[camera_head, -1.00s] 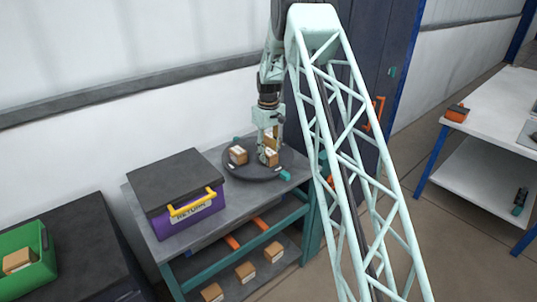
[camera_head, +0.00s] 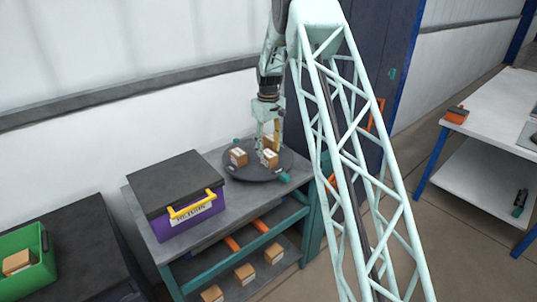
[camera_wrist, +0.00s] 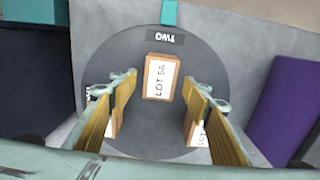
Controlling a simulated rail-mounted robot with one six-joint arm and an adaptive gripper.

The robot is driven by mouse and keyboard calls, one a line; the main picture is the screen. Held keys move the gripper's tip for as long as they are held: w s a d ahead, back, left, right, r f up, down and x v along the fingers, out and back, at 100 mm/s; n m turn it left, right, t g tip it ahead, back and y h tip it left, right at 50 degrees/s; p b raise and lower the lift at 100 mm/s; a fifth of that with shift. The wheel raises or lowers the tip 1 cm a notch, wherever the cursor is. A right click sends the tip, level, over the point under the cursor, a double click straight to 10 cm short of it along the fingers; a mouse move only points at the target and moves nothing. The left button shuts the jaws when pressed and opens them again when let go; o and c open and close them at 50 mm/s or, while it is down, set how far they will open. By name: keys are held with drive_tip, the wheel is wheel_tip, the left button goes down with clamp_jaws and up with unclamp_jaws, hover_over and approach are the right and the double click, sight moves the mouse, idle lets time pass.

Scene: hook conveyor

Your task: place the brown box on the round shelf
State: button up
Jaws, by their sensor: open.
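The round shelf (camera_head: 245,172) is a dark grey disc on the workbench, with teal tabs at its edge. A brown box (camera_head: 238,156) stands on its left part, and another (camera_head: 270,158) stands below my gripper (camera_head: 268,142). In the wrist view, a brown box labelled LOT 56 (camera_wrist: 160,77) rests on the disc (camera_wrist: 215,75) near a TWO label. My gripper (camera_wrist: 166,88) is open, its yellow-padded fingers spread to either side of that box's place in the picture. Two more boxes are partly hidden behind the fingers.
A purple RETURN bin (camera_head: 190,215) with a dark lid stands left of the disc. Several brown boxes sit on the lower shelf. A green bin (camera_head: 25,285) holding a brown box is at far left. A white table (camera_head: 480,130) stands right.

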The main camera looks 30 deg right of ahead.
sight(268, 153)
wheel_tip(268, 153, up, 8)
drive_tip(key=shift+r, duration=0.2)
idle(0.8)
